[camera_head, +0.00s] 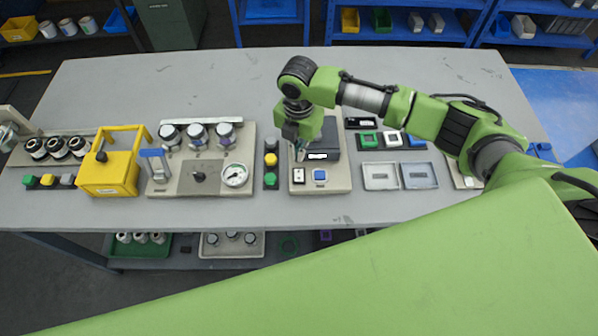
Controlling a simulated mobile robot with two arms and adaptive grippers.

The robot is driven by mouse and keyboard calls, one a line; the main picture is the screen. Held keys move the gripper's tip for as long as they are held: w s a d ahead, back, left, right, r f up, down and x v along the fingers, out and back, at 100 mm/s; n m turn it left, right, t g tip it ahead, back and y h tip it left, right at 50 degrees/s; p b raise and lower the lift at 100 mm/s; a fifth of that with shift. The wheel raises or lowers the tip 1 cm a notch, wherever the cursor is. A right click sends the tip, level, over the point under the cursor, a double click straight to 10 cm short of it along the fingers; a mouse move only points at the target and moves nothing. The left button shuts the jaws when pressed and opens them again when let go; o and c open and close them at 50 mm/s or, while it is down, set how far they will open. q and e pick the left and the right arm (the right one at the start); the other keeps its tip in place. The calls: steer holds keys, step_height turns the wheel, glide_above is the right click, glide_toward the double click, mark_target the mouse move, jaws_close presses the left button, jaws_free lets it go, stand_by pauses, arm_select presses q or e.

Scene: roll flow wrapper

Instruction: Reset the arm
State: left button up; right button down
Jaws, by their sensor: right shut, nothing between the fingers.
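My right arm, green with black joints, reaches in from the right over the table. My right gripper (301,152) points down over the device with a dark top (325,135) and a pale base (336,182). Its fingers look shut and empty. I cannot tell whether the fingertips touch the device. The gripper and wrist hide part of the device's left side. A white block (298,176) and a blue button (319,175) are at its front. My left gripper is not in view.
A gauge panel (206,179) and a yellow box (111,177) stand to the left on the grey table (240,85). The table's back half is mostly clear. Blue shelves (400,32) stand behind.

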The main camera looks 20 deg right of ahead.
stand_by(0.3)
steer(key=s+a+f+m+t+y, duration=0.15)
steer(key=s+a+m+y, duration=0.25)
steer(key=s+a+m, duration=0.6)
steer(key=s+d+r+m+t+h, duration=0.15)
steer(key=s+d+m+h, duration=0.25)
steer(key=s+d+m, duration=1.1)
step_height(320, 180, down, 30)
steer(key=b, duration=0.4)
steer(key=s+d+f+g+b, duration=0.1)
steer(key=s+f+b, duration=0.1)
steer(key=s+f, duration=0.7)
steer(key=s+d+f+g+b, duration=0.1)
steer(key=s+d+f, duration=0.1)
steer(key=s+f, duration=0.7)
step_height(320, 180, down, 3)
steer(key=shift+d+r+n+b, duration=0.1)
steer(key=shift+d+n+b, duration=0.2)
steer(key=shift+b, duration=0.1)
